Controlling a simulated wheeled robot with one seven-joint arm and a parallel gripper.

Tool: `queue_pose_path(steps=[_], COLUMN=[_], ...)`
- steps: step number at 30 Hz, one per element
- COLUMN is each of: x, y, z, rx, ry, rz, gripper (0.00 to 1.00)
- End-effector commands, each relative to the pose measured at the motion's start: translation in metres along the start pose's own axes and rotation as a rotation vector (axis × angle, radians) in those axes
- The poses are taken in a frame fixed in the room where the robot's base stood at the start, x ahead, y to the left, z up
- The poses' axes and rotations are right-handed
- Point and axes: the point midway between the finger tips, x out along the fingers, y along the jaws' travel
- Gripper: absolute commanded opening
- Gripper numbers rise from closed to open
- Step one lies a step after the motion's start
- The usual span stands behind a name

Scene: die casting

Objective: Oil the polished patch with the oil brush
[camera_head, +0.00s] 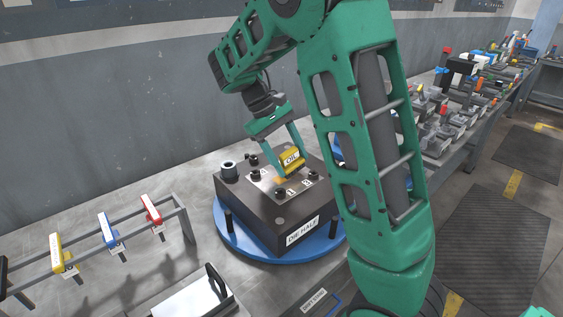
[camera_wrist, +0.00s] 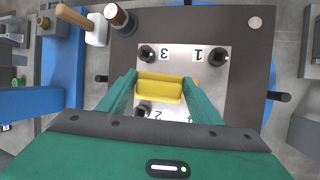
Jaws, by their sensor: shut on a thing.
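The oil brush (camera_head: 291,159), a yellow block marked OIL, is held between the fingers of my gripper (camera_head: 287,152). In the wrist view my gripper (camera_wrist: 160,88) is shut on the yellow oil brush (camera_wrist: 160,88). The brush is over the light metal plate (camera_head: 262,184) on top of the dark die half (camera_head: 262,222). The plate bears the numbers 1, 2 and 3 beside dark posts. A small orange area (camera_head: 280,181) shows just below the brush; I cannot tell if it is the polished patch or bristles. Contact between brush and plate is unclear.
The die half sits on a blue round table (camera_head: 232,240). Dark posts (camera_head: 280,193) and a cylinder (camera_head: 229,170) rise from its top. A rack (camera_head: 95,237) with yellow, blue and red tools stands at left. A crowded bench (camera_head: 455,150) is at right.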

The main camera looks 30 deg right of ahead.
Motion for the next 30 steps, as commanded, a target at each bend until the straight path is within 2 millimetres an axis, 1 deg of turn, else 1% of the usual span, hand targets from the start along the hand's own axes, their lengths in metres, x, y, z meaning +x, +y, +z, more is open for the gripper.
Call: queue_pose_path(steps=[8, 11, 30], x=[-0.001, -0.005, -0.053], y=[0.001, 0.002, 0.017], z=[0.000, 0.001, 0.020], rx=[0.000, 0.000, -0.001], ry=[0.001, 0.002, 0.001], rz=[0.000, 0.001, 0.001], gripper=[0.41, 0.41, 0.41])
